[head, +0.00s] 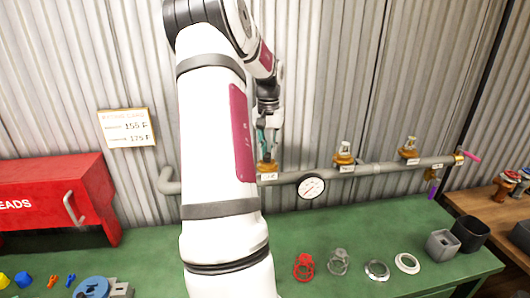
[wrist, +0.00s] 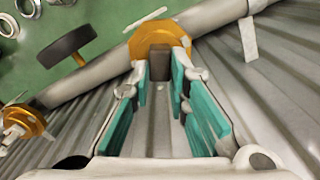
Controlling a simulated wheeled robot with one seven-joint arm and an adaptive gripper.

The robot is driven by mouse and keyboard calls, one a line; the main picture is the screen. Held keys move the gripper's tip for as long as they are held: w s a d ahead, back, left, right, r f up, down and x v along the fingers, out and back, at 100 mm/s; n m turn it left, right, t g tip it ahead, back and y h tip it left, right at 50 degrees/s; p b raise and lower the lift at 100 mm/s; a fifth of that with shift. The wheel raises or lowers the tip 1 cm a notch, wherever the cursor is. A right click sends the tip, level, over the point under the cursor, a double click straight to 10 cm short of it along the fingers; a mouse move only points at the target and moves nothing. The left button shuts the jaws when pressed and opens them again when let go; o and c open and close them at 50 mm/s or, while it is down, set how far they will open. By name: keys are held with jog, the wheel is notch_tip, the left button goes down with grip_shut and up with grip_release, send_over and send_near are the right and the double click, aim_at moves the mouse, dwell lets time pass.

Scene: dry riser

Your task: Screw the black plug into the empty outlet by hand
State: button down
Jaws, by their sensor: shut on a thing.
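The black plug (wrist: 160,68) shows in the wrist view as a dark squarish block at the brass outlet (wrist: 150,36) on the grey pipe. My gripper (wrist: 163,75) is shut on the plug, one teal-padded finger on each side. The plug is at the outlet's mouth; I cannot tell how deep it sits or whether its thread has caught. In the head view my gripper (head: 268,138) points down at the leftmost visible brass outlet (head: 267,170). The plug is too small to make out there, and my arm covers part of the pipe.
The pipe (head: 385,168) runs along the corrugated wall, with a gauge (head: 311,187) and two further brass outlets (head: 344,159) (head: 408,154) carrying fittings. A red cabinet (head: 50,200) stands left. Rings and heads, including a red one (head: 303,266), lie on the green bench (head: 420,285).

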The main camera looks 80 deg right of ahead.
jog(key=shift+s, duration=0.1)
jog(key=c, duration=1.3)
grip_release()
